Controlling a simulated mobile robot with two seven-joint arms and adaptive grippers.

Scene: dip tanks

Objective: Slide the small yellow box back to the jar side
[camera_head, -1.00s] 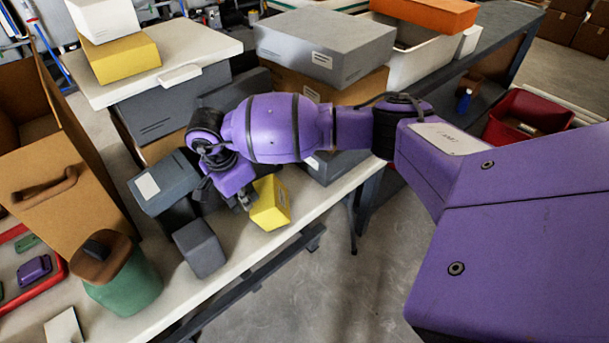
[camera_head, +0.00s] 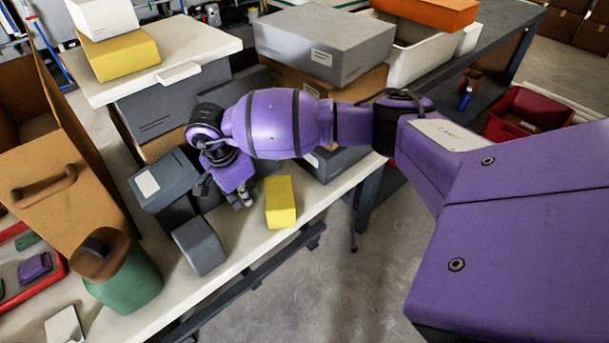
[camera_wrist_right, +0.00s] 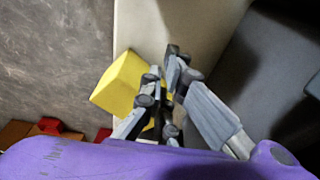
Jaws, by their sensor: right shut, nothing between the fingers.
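The small yellow box (camera_head: 281,203) stands near the front edge of the white table. It also shows in the right wrist view (camera_wrist_right: 118,86), left of the fingers. My right gripper (camera_head: 242,197) is shut and empty, pointing down just left of the box in the head view. A narrow gap seems to separate them there; in the wrist view the fingers (camera_wrist_right: 172,62) overlap the box's edge, so contact is unclear. The green jar (camera_head: 128,282) with a brown lid stands farther left on the table. My left gripper is not in view.
A small grey box (camera_head: 199,246) stands between the jar and my right gripper. A larger grey box with a white label (camera_head: 163,183) stands behind it. A cardboard box (camera_head: 70,195) is at the left. The table's front edge (camera_head: 235,274) is close to the yellow box.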

